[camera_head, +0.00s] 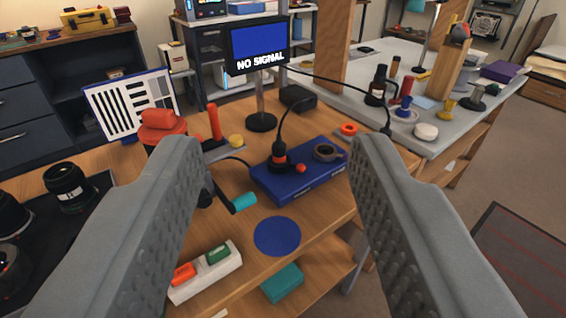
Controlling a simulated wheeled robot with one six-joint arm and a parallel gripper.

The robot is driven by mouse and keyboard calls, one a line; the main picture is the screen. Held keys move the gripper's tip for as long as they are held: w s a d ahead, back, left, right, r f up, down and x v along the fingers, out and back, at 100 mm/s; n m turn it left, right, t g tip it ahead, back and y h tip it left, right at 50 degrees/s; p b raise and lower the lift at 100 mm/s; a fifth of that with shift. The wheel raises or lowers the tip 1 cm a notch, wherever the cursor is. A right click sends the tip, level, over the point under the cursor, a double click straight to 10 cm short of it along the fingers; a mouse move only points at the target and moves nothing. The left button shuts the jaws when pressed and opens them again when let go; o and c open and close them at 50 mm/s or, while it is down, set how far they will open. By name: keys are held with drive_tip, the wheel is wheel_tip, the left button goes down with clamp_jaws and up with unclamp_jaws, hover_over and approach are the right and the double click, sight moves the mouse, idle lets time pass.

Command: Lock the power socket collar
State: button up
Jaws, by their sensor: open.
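A blue box (318,182) lies on the wooden bench, ahead of my gripper. A black plug (279,152) with a cable from its top stands upright at the box's left part. An orange-red band rings the plug, and a small red knob (301,168) sits beside its base; this looks like the collar, but whether it is locked I cannot tell. A dark round socket (325,151) with a brownish rim is at the box's right part. My gripper (279,146) is open and empty, its two grey fingers on either side of the box in the picture.
A monitor (259,45) reading "NO SIGNAL" stands behind the box. A striped chart (129,104), red items (162,127) and a teal-handled tool (243,203) are left. A blue disc (277,236) and white switch block (207,271) lie nearer. The cable arches rightward.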

drive_tip(key=shift+w, duration=0.3)
drive_tip(key=c, duration=0.7)
drive_tip(key=w+f+g, duration=0.1)
drive_tip(key=w+g, duration=0.1)
drive_tip(key=w, duration=0.3)
drive_tip(key=w+d+f+m+g, duration=0.1)
drive_tip(key=w+f+g, duration=0.1)
drive_tip(key=w, duration=0.4)
drive_tip(key=w+f+g, duration=0.2)
drive_tip(key=w, duration=0.3)
drive_tip(key=shift+w+d+f+m+g+h, duration=0.1)
drive_tip(key=shift+w+d+m+g+h, duration=0.05)
drive_tip(key=shift+w+m+g+h, duration=0.2)
clamp_jaws()
drive_tip(key=w+d+f+m+g, duration=0.2)
drive_tip(key=w+f+g, duration=0.5)
drive_tip(key=w+f, duration=0.3)
drive_tip(key=shift+w+d+f+h, duration=0.2)
drive_tip(key=shift+w+f+h, duration=0.15)
drive_tip(key=shift+w, duration=1.65)
